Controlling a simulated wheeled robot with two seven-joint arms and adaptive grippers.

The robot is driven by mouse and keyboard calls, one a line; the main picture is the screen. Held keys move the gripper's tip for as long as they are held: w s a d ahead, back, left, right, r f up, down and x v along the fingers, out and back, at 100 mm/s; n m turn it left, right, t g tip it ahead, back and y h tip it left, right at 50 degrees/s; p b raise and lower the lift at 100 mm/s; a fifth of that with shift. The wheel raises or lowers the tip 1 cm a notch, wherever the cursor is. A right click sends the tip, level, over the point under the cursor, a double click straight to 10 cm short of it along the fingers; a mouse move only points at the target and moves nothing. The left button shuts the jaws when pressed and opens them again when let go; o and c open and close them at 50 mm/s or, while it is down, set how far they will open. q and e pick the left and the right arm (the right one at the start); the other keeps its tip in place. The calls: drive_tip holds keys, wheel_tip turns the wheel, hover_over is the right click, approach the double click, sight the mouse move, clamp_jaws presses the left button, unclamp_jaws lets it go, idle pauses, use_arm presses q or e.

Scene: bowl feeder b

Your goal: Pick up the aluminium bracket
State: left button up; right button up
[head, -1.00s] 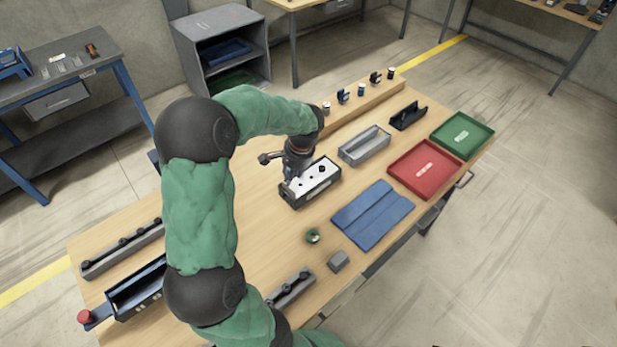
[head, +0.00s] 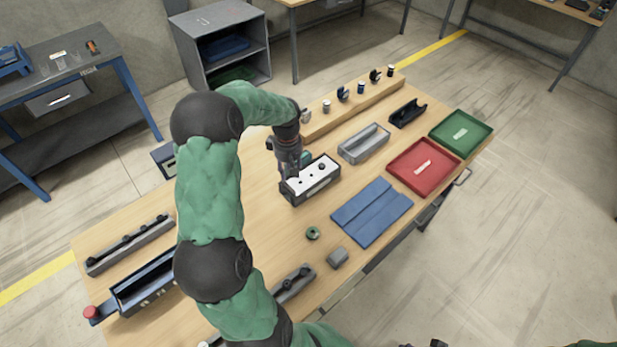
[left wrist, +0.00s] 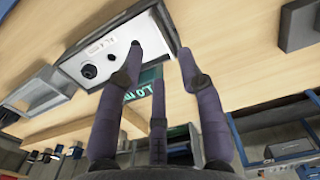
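I cannot tell for sure which part is the aluminium bracket. A light grey open channel-shaped part (head: 364,144) lies on the table right of the white-topped box; it may also be the grey part at the left in the left wrist view (left wrist: 40,92). My left gripper (head: 293,178) points down at the left end of the white-topped box (head: 318,183). In the left wrist view its fingers (left wrist: 158,70) are spread and empty, with the white-topped box (left wrist: 113,50) beyond them. Of my right gripper, only dark tips (head: 437,343) seem to show at the bottom edge.
A teal lettered patch (left wrist: 148,84) shows behind the fingers. A wooden rail (head: 350,108) with small parts runs behind.

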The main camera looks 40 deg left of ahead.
sight(290, 189)
use_arm(q)
drive_tip(key=shift+a+f, duration=0.15)
drive_tip(key=shift+f, duration=1.75)
drive_tip(key=shift+a+f, duration=0.1)
drive_tip(key=shift+f, duration=1.75)
clamp_jaws()
